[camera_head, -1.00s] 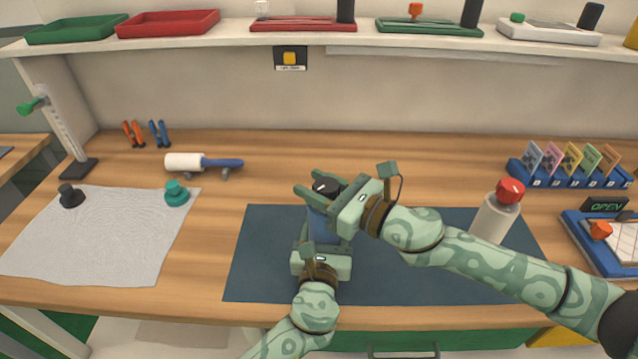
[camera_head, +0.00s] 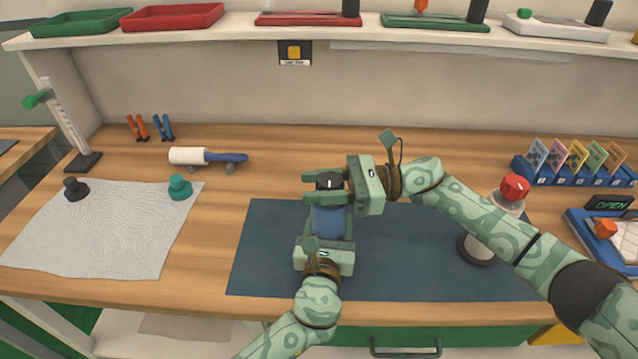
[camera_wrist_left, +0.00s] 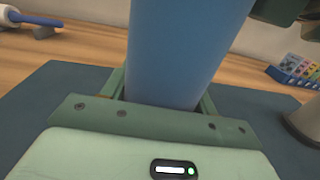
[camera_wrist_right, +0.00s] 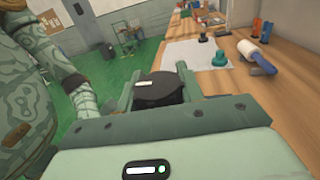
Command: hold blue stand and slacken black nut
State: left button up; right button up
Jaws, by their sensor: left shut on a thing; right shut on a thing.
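The blue stand (camera_head: 329,221) stands upright on the dark mat (camera_head: 400,275). It fills the middle of the left wrist view (camera_wrist_left: 185,50). My left gripper (camera_head: 328,236) is shut on it, low on its body. The black nut (camera_head: 328,181) is on top of the stand. In the right wrist view the nut (camera_wrist_right: 158,92) sits between the fingers. My right gripper (camera_head: 328,188) comes from the right and is shut on the nut. The underside of the nut is hidden by the fingers.
A grey stand with a red nut (camera_head: 514,188) is at the right, partly behind my right arm. A grey cloth (camera_head: 100,235) holds a black nut (camera_head: 75,188) and a teal nut (camera_head: 180,187). A lint roller (camera_head: 205,157) lies behind.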

pick_arm(q)
jog(key=shift+r, duration=0.15)
pick_arm(e)
jog(key=shift+w+d, duration=0.1)
jog(key=shift+d, duration=0.05)
jog(key=o, duration=1)
jog(key=shift+g, duration=0.3)
jog(key=d, duration=0.5)
jog(key=w+d, duration=0.1)
jog(key=d, duration=0.1)
jog(key=shift+w+d, duration=0.1)
jog(key=shift+d, duration=0.1)
pick_arm(q)
jog(key=o, duration=1.8)
jog(key=shift+c, duration=0.2)
